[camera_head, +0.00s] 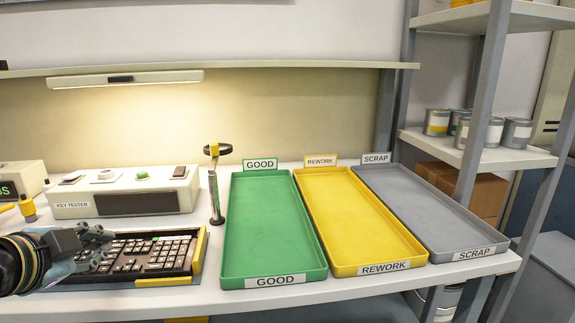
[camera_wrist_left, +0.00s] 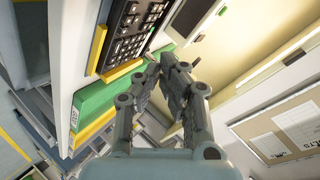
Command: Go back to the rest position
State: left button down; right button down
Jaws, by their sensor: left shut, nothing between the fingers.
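My left gripper (camera_head: 97,240) comes in from the left edge over the left part of the keyboard (camera_head: 150,255). Its fingers are shut with nothing between them; the left wrist view shows the closed fingers (camera_wrist_left: 170,75) close up. The keyboard is dark with pale keys and one green key near its top, and yellow corner pieces hold its right side. It also shows in the left wrist view (camera_wrist_left: 130,35). I cannot tell from these views how high the fingers are above the keys. My right gripper is in neither view.
A key tester (camera_head: 125,195) stands behind the keyboard, with a small stand (camera_head: 214,190) to its right. Empty green (camera_head: 275,220), yellow (camera_head: 360,225) and grey (camera_head: 430,210) trays labelled GOOD, REWORK and SCRAP fill the table's right side. A shelf rack (camera_head: 480,150) stands at the right.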

pick_arm(q)
jog(key=s+d+f+n+g, duration=0.1)
jog(key=s+f+n+g, duration=0.25)
jog(key=s, duration=0.55)
jog(key=s+d+f+n+g+y, duration=0.1)
jog(key=s+f+n+g, duration=0.25)
jog(key=s, duration=0.55)
jog(key=s+d+f+n+g, duration=0.15)
jog(key=s+n, duration=0.25)
jog(key=s, duration=0.4)
jog(key=s+a+f+g+b, duration=0.1)
jog(key=a+f+b, duration=0.15)
jog(key=f, duration=1.35)
jog(key=s+a+f+g+b, duration=0.1)
jog(key=s+f+b, duration=0.15)
jog(key=f, duration=1.25)
jog(key=s+f+g+b, duration=0.1)
jog(key=s+f+b, duration=0.4)
jog(key=s+f, duration=1.4)
notch_tip(320, 180, down, 3)
jog(key=shift+a+r, duration=0.1)
jog(key=shift+a, duration=0.25)
